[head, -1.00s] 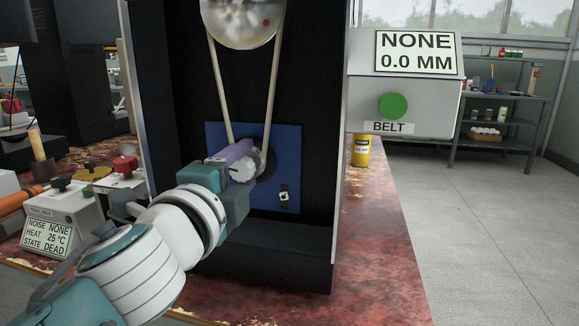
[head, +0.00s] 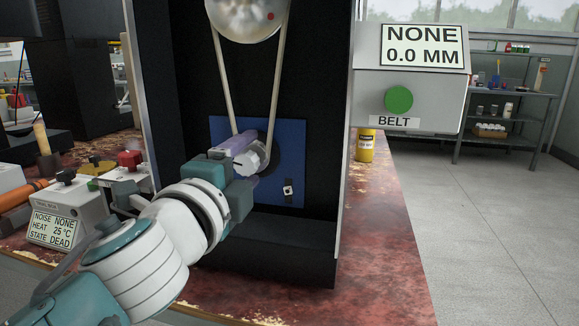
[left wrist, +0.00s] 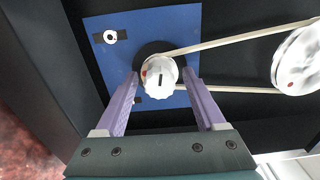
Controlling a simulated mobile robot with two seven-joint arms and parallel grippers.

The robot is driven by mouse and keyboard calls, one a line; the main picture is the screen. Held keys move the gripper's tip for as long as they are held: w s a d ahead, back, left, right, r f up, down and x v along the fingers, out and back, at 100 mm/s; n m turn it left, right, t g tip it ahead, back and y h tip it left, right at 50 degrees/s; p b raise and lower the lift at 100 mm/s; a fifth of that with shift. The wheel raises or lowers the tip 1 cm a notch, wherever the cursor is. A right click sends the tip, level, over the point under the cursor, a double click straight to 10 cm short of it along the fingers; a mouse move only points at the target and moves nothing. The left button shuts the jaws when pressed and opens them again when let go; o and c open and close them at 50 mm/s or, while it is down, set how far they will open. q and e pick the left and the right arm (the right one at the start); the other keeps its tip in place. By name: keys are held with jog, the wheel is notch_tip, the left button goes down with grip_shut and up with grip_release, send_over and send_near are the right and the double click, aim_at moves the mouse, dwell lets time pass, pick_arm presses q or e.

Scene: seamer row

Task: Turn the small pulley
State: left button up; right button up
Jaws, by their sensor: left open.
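The small pulley (head: 257,158) is a pale ribbed knob low on the blue plate (head: 290,150), partly hidden by my left gripper in the head view. In the left wrist view the small pulley (left wrist: 159,77) shows a dark slot on its face. My left gripper (head: 246,162) is open, with its purple fingers (left wrist: 120,104) on either side of the pulley. Small gaps seem to show; contact cannot be told. The cream belt (head: 278,85) runs from the small pulley up to the large silver pulley (head: 247,15), which has a red dot. My right gripper is not in view.
A grey box with a green button (head: 398,99) marked BELT and a readout "NONE 0.0 MM" (head: 423,46) stands right of the dark housing. A small instrument box (head: 62,210) reads "STATE DEAD". A yellow can (head: 366,146) stands behind. The right bench strip (head: 385,235) is clear.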

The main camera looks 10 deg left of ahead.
pick_arm(q)
jog(key=s, duration=0.9)
jog(key=shift+s+a+p, duration=0.15)
jog(key=shift+s+p, duration=0.25)
jog(key=s+a+r+n+g+y+p, duration=0.4)
jog(key=s+a+r+n+g+p, duration=0.3)
jog(key=n+p, duration=0.55)
jog(key=s+d+r+n+g+h+p, duration=0.2)
jog(key=s+r+g+p, duration=0.25)
jog(key=s+p, duration=0.4)
jog(key=s+d+r+n+g+h+p, duration=0.25)
jog(key=s+r+p, duration=0.25)
jog(key=s+p, duration=0.35)
notch_tip(320, 180, up, 34)
jog(key=p, duration=3.4)
jog(key=shift+w+a+r+y, duration=0.15)
jog(key=shift+w+a+y, duration=0.15)
jog(key=shift+y, duration=0.15)
